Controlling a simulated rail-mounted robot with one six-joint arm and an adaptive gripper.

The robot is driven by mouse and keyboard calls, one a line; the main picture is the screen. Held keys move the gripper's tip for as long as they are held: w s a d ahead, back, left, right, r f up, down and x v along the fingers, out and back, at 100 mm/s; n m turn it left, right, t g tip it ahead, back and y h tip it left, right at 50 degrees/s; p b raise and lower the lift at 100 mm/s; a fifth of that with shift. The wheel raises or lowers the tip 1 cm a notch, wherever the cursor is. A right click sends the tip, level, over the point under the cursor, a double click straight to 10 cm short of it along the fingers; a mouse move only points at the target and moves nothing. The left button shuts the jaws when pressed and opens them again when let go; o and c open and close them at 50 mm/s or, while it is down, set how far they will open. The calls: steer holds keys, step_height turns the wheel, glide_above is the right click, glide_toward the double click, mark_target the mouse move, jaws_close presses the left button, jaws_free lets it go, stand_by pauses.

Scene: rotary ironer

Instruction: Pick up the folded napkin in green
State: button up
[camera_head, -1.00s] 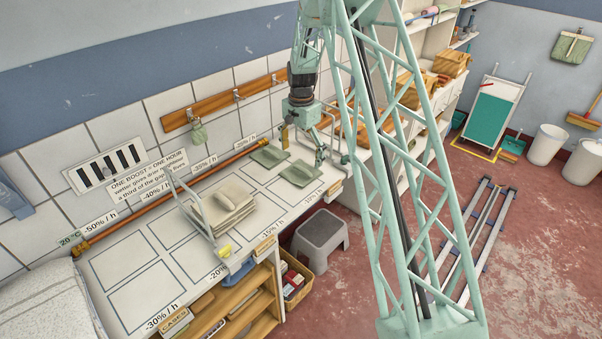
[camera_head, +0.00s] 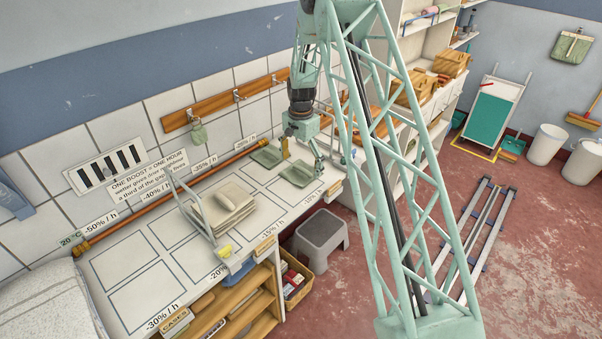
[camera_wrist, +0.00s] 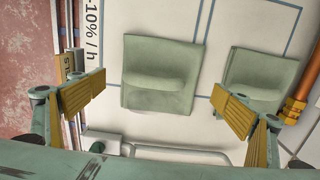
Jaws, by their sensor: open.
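Two green folded napkins lie flat and apart on the white marked worktop. The front one (camera_head: 297,174) shows near the middle of the wrist view (camera_wrist: 160,88), with a raised rounded fold across it. The rear one (camera_head: 267,156), nearer the copper pipe, is at the right of the wrist view (camera_wrist: 262,75). My gripper (camera_head: 303,158) is open and empty above the worktop by the front napkin. In the wrist view its yellow-padded fingers (camera_wrist: 160,103) are wide apart, with the front napkin showing between and ahead of them. The exact height is hard to tell.
A stack of pale folded cloths (camera_head: 228,212) sits on the worktop beside a metal frame (camera_head: 192,205). The copper pipe (camera_head: 170,196) runs along the wall. A rail frame (camera_wrist: 180,153) stands at the worktop's end. A grey stool (camera_head: 320,236) is on the floor in front.

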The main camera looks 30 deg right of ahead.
steer(key=shift+c, duration=0.4)
steer(key=c, duration=1.8)
